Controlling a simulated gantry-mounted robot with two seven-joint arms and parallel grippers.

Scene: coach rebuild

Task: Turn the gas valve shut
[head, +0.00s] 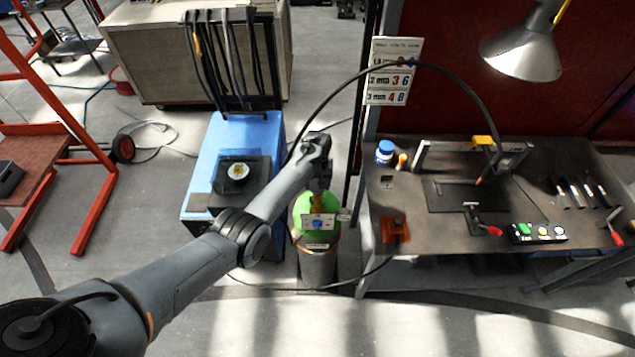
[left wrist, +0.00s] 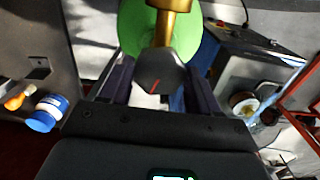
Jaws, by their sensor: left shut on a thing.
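The gas cylinder (head: 319,266) stands on the floor left of the workbench, with a green shoulder (head: 303,207) and a brass neck. A white tag with a blue round part (head: 318,223) sits in front of the neck. In the left wrist view the valve's dark knob (left wrist: 157,72) shows a short red line and sits on the brass stem (left wrist: 170,22) above the green shoulder (left wrist: 134,30). My left gripper (head: 319,187) is over the cylinder top; its fingers (left wrist: 157,85) are shut on the knob, one on each side. My right gripper is in neither view.
The workbench (head: 420,258) stands close on the right, with a blue-capped jar (head: 385,151), clamps and a button box (head: 538,233). A blue machine (head: 232,131) stands close on the left. A black hose (head: 440,69) arches over the bench; another cable runs low by the cylinder.

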